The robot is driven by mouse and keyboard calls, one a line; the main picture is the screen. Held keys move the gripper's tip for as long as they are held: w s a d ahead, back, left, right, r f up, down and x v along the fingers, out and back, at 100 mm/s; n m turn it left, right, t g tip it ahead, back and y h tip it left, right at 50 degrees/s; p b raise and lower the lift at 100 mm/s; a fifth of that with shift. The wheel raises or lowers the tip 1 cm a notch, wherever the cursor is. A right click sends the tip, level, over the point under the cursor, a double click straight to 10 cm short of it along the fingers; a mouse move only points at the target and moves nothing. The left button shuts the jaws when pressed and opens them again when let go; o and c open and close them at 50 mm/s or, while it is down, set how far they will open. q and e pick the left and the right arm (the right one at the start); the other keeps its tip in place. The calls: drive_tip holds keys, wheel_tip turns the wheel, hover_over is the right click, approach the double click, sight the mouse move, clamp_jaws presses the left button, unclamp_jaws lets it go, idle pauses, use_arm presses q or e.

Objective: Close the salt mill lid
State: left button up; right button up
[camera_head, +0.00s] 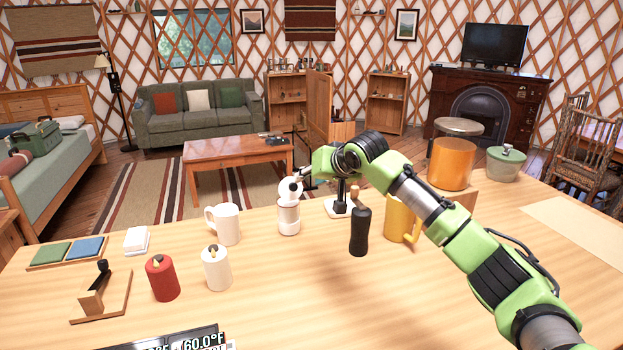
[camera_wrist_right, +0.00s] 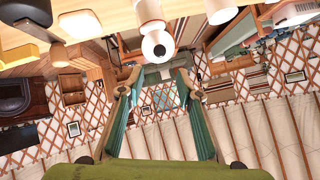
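The salt mill (camera_head: 289,220) looks like the small white cylinder standing upright near the table's far edge. Its round white lid (camera_head: 289,188), with a dark spot, appears raised and tilted at the top; the exact angle is hard to tell. In the right wrist view, which is upside down, the lid (camera_wrist_right: 157,46) faces the camera between and just beyond the fingertips, with the body above it. My left gripper is not in view.
A white mug (camera_head: 224,224) stands left of the mill, a black mill (camera_head: 360,232) to its right, and a yellow mug (camera_head: 398,218) beyond that. White (camera_head: 216,268) and red (camera_head: 162,278) candles stand nearer. The front middle of the table is clear.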

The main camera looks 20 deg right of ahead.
sight(294, 188)
drive_tip(key=shift+a+f, duration=0.1)
drive_tip(key=shift+a, duration=0.05)
clamp_jaws()
drive_tip(key=s+a+f+n+t+y+p, duration=0.1)
drive_tip(key=s+a+f+n+t, duration=0.1)
drive_tip(key=a+n, duration=0.65)
drive_tip(key=s+d+f+n+t+h+p, duration=0.15)
drive_tip(key=s+d+n, duration=0.25)
drive_tip(key=d+n, duration=0.6)
drive_tip(key=w+a+f+p, duration=0.1)
drive_tip(key=w, duration=0.2)
drive_tip(key=w+a+n+p, duration=0.1)
drive_tip(key=w, duration=0.3)
drive_tip(key=w+a+f+n+p, duration=0.1)
drive_tip(key=w, duration=0.3)
drive_tip(key=shift+w+f+t+h, duration=0.2)
drive_tip(key=shift+f+t+h, duration=0.05)
drive_tip(key=shift+f+h, duration=0.1)
drive_tip(key=shift+x, duration=0.95)
